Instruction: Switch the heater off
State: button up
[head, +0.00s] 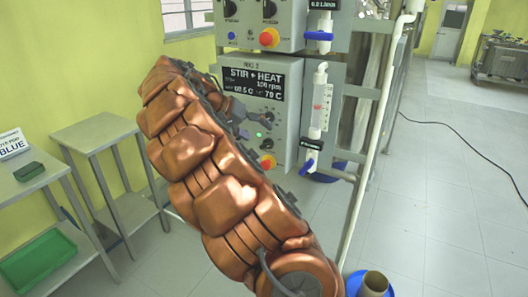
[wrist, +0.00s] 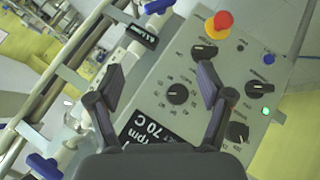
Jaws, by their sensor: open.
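The reactor control box (head: 289,120), labelled RIG 2, has a display (head: 252,83) reading "STIR + HEAT", 100 rpm and 70 C. A green lamp (head: 258,134) is lit on it. In the wrist view the panel (wrist: 205,115) is tilted, with several black knobs; one knob (wrist: 178,93) lies between my fingers in the picture, another (wrist: 204,50) beyond them, and two more (wrist: 258,88) (wrist: 237,131) to the right. The knob labels are too small to read, so I cannot tell which is the heater's. My gripper (wrist: 160,80) is open and empty, facing the panel; contact is not visible. My arm hides part of the box in the head view.
A red-and-yellow stop button (wrist: 219,24) and a blue button (wrist: 268,59) stick out of the panel. A glass tube (head: 320,104) with a blue-handled valve (head: 309,165) stands right of the box. Another control box (head: 258,24) is above. Side tables (head: 93,134) stand left.

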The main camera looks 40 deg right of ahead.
jog(key=h+b, duration=0.1)
jog(key=b, duration=0.1)
send_near(264, 144)
jog(key=s+d+f, duration=0.1)
jog(key=s, duration=0.1)
jog(key=shift+m+t, duration=0.3)
jog(key=shift+m, duration=0.1)
jog(key=shift+w+x, duration=0.15)
jog(key=shift+x, duration=1.85)
jog(key=shift+w+x, duration=0.2)
jog(key=shift+x, duration=1.85)
jog(key=c, duration=1.1)
jog(key=shift+c, duration=0.3)
